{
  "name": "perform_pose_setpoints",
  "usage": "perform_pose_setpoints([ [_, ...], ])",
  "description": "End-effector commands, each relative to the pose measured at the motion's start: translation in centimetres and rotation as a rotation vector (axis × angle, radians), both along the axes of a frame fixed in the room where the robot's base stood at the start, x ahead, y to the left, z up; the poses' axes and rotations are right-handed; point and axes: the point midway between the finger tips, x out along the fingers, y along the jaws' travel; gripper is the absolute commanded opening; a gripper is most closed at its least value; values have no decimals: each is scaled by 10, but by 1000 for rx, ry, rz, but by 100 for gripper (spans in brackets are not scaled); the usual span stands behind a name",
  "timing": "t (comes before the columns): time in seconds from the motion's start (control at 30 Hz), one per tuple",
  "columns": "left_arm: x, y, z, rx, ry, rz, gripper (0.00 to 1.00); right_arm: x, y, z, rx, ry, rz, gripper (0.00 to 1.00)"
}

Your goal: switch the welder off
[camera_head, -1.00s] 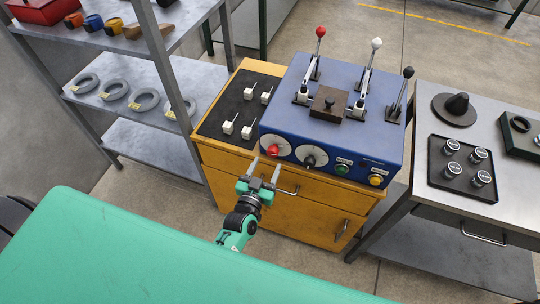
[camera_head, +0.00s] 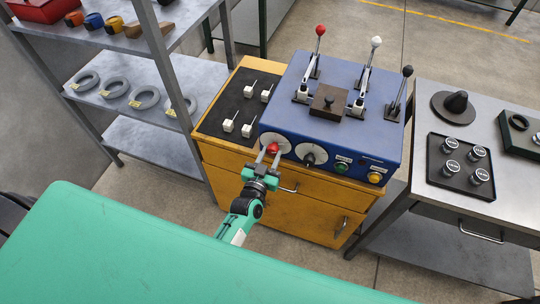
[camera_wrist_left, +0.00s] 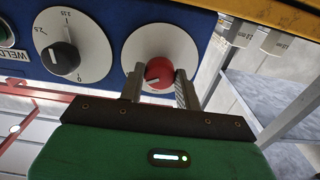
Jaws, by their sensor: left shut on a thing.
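The welder is a blue box (camera_head: 285,108) on a yellow cabinet, with two white dials on its front panel. The left dial (camera_wrist_left: 187,45) carries a red knob (camera_head: 272,147). The knob also shows in the left wrist view (camera_wrist_left: 159,73), with a white mark on it. My left gripper (camera_head: 268,151) is at this knob, its two fingers on either side, shut on it. The other dial has a black knob (camera_head: 309,159), free of the gripper. Green (camera_head: 342,168) and amber (camera_head: 375,178) buttons sit to the right. My right gripper is not in view.
Three levers rise from the box top, with red (camera_head: 320,30), white (camera_head: 376,42) and black knobs. A black mat (camera_head: 232,95) with several white blocks lies left of the box. Shelves (camera_head: 120,70) stand left, a metal table (camera_head: 425,105) right.

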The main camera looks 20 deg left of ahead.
Motion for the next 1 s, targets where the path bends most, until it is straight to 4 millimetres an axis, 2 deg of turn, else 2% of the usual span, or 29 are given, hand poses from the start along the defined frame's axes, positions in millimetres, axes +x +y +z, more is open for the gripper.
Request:
perform_pose_setpoints([
  [0.23,0,0,0,-32,1,0,11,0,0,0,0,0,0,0],
  [0.47,0,0,0,-153,5,-1,11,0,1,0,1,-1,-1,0],
  [1.0,0,-1,0,-650,22,-1,11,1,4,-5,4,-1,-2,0],
])
